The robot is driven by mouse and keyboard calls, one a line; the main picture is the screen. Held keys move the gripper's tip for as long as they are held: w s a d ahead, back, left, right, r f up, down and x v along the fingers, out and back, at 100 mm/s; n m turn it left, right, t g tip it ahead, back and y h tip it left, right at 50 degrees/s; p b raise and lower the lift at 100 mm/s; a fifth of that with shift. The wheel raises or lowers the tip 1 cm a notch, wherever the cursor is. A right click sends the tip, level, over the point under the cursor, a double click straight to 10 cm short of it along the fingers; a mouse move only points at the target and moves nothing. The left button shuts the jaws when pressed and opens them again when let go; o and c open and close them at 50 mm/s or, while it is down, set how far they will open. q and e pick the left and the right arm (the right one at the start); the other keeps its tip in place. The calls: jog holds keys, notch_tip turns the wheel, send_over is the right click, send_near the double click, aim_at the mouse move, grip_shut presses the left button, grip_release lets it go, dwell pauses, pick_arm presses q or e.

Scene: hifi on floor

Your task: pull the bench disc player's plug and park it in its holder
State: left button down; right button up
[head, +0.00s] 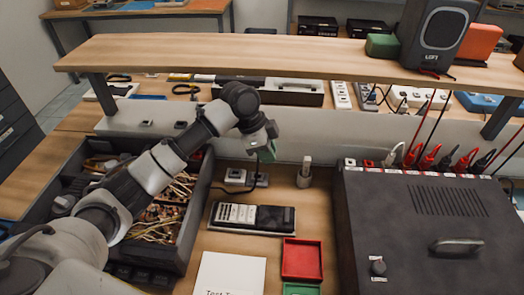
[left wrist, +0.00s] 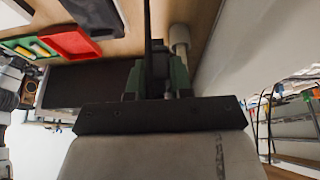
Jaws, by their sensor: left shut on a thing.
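My left gripper (head: 268,152) hangs over the bench, just above two small sockets (head: 236,176). In the left wrist view its green-padded fingers (left wrist: 157,78) are closed on a dark, narrow thing, taken as the plug (left wrist: 148,45), with a dark lead running away from it. The head view hides the plug behind the fingers. A pale upright holder-like post (head: 304,173) stands right of the gripper; a pale cylinder (left wrist: 180,40) shows close beside the fingers in the wrist view. I cannot tell which unit is the disc player. My right gripper is out of view.
A dark box of wires (head: 182,215) lies under my left arm. A black keypad device (head: 252,218), a red tray (head: 302,259) and a paper sheet (head: 229,274) are in front. A large dark unit (head: 425,225) with red and black leads stands right. A shelf (head: 300,55) crosses above.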

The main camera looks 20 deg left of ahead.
pick_arm(q)
jog(key=w+a+f, duration=0.2)
jog(key=a+f, duration=0.1)
jog(key=a, duration=0.1)
jog(key=b, duration=0.5)
send_over(262, 176)
jog(key=a, duration=0.2)
jog(key=f, duration=0.5)
jog(key=shift+s+d+f, duration=0.1)
jog(key=shift+s+d, duration=0.05)
jog(key=shift+d, duration=0.1)
jog(key=shift+p, duration=0.3)
jog(key=shift+p, duration=0.45)
jog(key=shift+f+b, duration=0.3)
jog(key=shift+f, duration=0.6)
dwell(1.1)
jog(key=c, duration=0.9)
grip_release()
jog(key=shift+c, duration=0.2)
jog(key=shift+r, duration=0.1)
